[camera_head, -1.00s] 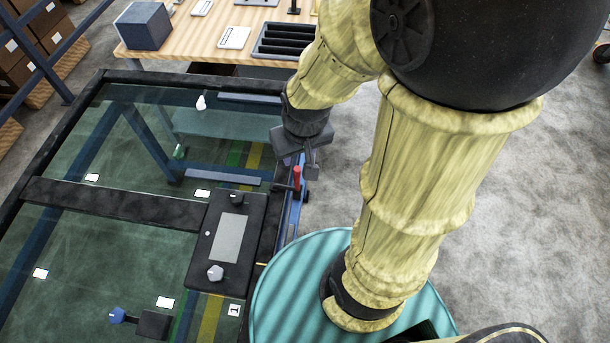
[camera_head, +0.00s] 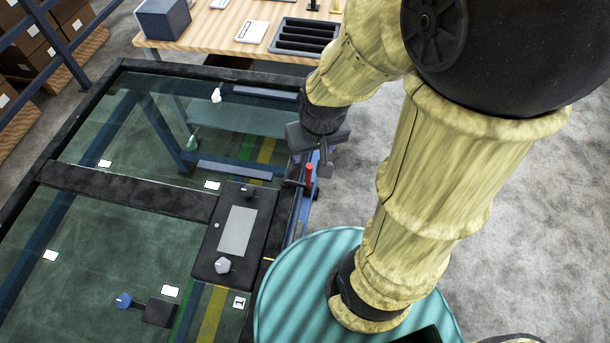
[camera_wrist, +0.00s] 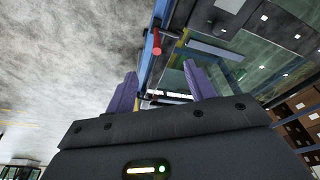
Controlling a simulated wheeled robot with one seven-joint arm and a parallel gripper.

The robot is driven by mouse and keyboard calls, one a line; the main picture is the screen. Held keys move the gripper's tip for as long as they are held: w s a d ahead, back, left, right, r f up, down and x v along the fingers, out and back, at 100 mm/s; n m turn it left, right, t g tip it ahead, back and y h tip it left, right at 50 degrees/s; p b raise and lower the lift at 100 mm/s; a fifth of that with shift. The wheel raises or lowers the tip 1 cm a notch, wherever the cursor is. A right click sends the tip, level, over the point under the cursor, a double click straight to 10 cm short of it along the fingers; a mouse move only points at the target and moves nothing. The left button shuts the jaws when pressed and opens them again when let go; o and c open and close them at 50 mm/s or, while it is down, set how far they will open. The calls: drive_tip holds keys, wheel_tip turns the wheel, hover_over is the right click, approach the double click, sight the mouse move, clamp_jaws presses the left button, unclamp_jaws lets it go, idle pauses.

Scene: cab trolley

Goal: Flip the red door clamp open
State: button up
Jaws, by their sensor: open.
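The red door clamp (camera_head: 309,175) is a small red handle on the blue edge rail at the right side of the glazed frame. In the wrist view the red clamp handle (camera_wrist: 156,42) stands beyond my fingertips, roughly centred between them, on the blue rail. My gripper (camera_head: 322,160) is just above and behind the clamp in the head view. In the wrist view my gripper (camera_wrist: 160,76) has its two purple fingers spread apart with nothing between them. The clamp's base is partly hidden, and I cannot tell whether a finger touches it.
A dark-framed glass panel (camera_head: 128,193) fills the left. It carries a black control box (camera_head: 212,265) with a grey screen and knobs, near the clamp. A wooden table (camera_head: 200,42) with a black slotted tray (camera_head: 305,37) stands behind. The grey floor at right is clear.

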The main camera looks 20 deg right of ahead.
drive_tip(key=shift+w, duration=0.15)
drive_tip(key=c, duration=0.7)
drive_tip(key=shift+w+a+r+n+p, duration=0.1)
drive_tip(key=shift+w+a+n+p, duration=0.1)
drive_tip(key=shift+w+n+p, duration=0.2)
drive_tip(key=c, duration=0.4)
drive_tip(key=w+n+g+p, duration=0.1)
drive_tip(key=w, duration=0.1)
drive_tip(key=w+a+n+p, duration=0.1)
drive_tip(key=n, duration=0.1)
drive_tip(key=w+a+f+n+g+p, duration=0.1)
drive_tip(key=w, duration=0.1)
drive_tip(key=shift+w+a+f+n+g+h, duration=0.1)
drive_tip(key=shift+w+a+n+g+h, duration=0.2)
drive_tip(key=shift+w+n+h, duration=0.1)
clamp_jaws()
drive_tip(key=w+a+f+n, duration=0.1)
drive_tip(key=w+n+g+p, duration=0.1)
drive_tip(key=w+a+f+n+p, duration=0.1)
drive_tip(key=n, duration=0.1)
drive_tip(key=shift+w+a+f+g+h, duration=0.3)
drive_tip(key=shift+a+f+h, duration=0.05)
drive_tip(key=shift+h, duration=0.05)
